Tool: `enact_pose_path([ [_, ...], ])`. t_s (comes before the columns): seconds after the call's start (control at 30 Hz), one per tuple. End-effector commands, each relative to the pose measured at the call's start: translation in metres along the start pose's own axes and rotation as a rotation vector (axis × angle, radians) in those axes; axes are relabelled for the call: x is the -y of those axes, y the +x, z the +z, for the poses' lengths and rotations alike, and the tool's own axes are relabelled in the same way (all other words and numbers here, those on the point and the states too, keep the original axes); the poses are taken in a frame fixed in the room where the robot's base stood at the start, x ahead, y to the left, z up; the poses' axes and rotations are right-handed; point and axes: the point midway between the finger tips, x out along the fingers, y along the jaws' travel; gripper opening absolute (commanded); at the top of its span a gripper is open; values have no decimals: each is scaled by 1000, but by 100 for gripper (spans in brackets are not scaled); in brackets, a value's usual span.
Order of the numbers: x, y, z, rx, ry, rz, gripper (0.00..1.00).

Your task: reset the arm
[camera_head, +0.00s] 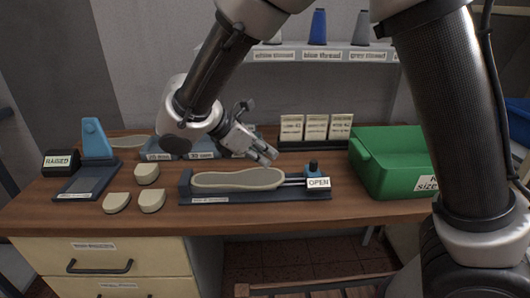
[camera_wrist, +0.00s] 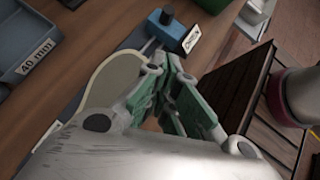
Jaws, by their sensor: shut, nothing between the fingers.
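My arm reaches over the workbench from the upper right in the head view. My gripper (camera_head: 268,157) hangs above the far side of a flat sole-shaped piece that lies in a dark clamp fixture. The gripper's fingers are shut and hold nothing. In the wrist view the green-padded fingers of my gripper (camera_wrist: 180,112) are together, with the sole-shaped piece (camera_wrist: 112,80) beside them to the left. I cannot tell the exact height of the gripper above the fixture.
The clamp fixture (camera_head: 225,199) carries an OPEN sign (camera_head: 318,183). A green bin (camera_head: 385,160) stands at right, a blue stand (camera_head: 95,140) and RAISED sign (camera_head: 60,162) at left. Small beige pieces (camera_head: 147,173) lie between. White cards (camera_head: 316,127) and a thread shelf (camera_head: 290,51) are behind.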

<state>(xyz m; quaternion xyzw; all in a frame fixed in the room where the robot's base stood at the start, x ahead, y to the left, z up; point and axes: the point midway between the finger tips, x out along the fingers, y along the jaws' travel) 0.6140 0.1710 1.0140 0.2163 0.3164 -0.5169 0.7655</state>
Motion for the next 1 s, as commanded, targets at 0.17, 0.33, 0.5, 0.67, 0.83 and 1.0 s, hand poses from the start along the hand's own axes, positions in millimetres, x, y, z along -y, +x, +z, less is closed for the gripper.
enact_pose_path([
  [0.17,13,10,-15,-56,131,-38,0],
  [0.33,61,28,4,-211,418,-176,0],
  [0.5,95,44,56,-364,744,-314,0],
  [0.67,136,62,114,-523,1116,-439,0],
  [0.83,189,78,170,-677,1510,-508,0],
  [1.0,236,88,214,-755,1809,-469,0],
])
